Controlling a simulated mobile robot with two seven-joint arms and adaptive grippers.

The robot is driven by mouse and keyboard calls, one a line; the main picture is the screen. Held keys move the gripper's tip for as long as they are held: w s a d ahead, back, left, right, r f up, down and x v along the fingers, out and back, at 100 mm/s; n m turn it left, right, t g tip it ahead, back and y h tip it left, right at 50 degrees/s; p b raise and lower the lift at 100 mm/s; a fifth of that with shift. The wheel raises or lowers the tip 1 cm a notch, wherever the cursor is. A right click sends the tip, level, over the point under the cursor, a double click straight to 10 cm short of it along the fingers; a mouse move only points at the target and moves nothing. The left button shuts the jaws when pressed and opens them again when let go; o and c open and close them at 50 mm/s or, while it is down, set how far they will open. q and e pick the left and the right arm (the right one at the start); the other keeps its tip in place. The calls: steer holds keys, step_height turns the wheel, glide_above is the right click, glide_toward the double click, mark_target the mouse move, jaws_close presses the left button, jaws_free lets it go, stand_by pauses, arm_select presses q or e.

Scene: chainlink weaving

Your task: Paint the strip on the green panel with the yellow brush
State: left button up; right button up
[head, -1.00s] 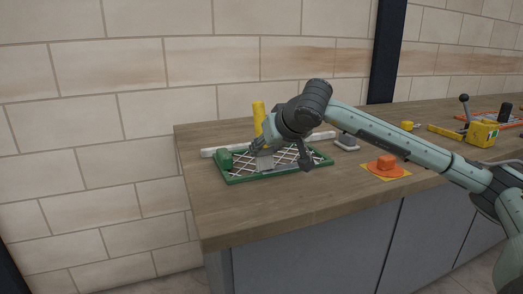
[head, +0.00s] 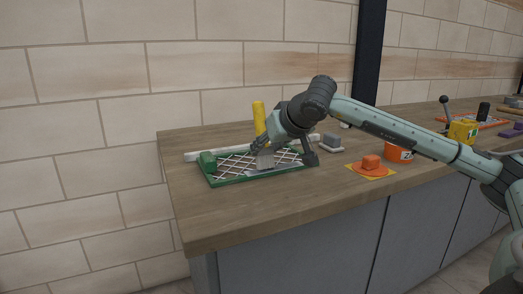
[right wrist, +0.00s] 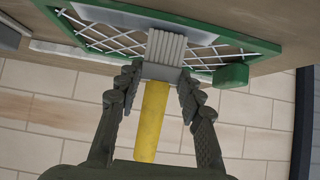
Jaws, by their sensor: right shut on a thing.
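The green-framed panel (head: 232,180) with white crossed wires lies on the counter in the head view; it shows upside down in the right wrist view (right wrist: 231,75). A pale grey strip (right wrist: 202,35) crosses it. My right gripper (head: 262,146) is shut on the yellow brush (head: 259,115), holding it nearly upright over the panel. In the right wrist view both fingers clasp the grey band below the yellow handle (right wrist: 152,120). The pale bristles (right wrist: 166,47) lie over the strip; whether they touch it is unclear. My left gripper is out of view.
A white bar (head: 195,156) lies behind the panel. A grey block (head: 331,140) stands to its right. An orange object on a yellow sheet (head: 370,166) and an orange bucket (head: 398,153) stand further right. The counter's front edge is clear before the panel.

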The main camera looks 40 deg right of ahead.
steer(key=shift+s+d+b, duration=0.25)
steer(key=shift+d+b, duration=0.15)
steer(key=shift+d, duration=0.5)
steer(key=shift+s+d+f+b, duration=0.15)
steer(key=shift+d+b, duration=0.25)
steer(key=shift+d, duration=0.15)
steer(key=shift+s+d+r+b, duration=0.15)
steer(key=shift+d+b, duration=0.1)
steer(key=shift+d, duration=0.3)
steer(key=shift+s+d+b, duration=0.1)
steer(key=shift+d+b, duration=0.1)
steer(key=shift+d, duration=0.4)
steer(key=shift+s+d+r+b, duration=0.15)
steer(key=shift+d+b, duration=0.1)
steer(key=shift+d, duration=0.3)
steer(key=shift+d+f+b, duration=0.2)
steer(key=shift+d+b, duration=0.1)
steer(key=shift+d, duration=0.05)
steer(key=shift+s+d+b, duration=0.3)
steer(key=shift+d+b, duration=0.2)
steer(key=shift+d, duration=0.45)
steer(key=shift+s+d+r+b, duration=0.1)
steer(key=shift+d+b, duration=0.1)
steer(key=shift+d, duration=0.25)
steer(key=shift+s+d+b, duration=0.1)
steer(key=shift+d+b, duration=0.05)
steer(key=shift+d, duration=0.3)
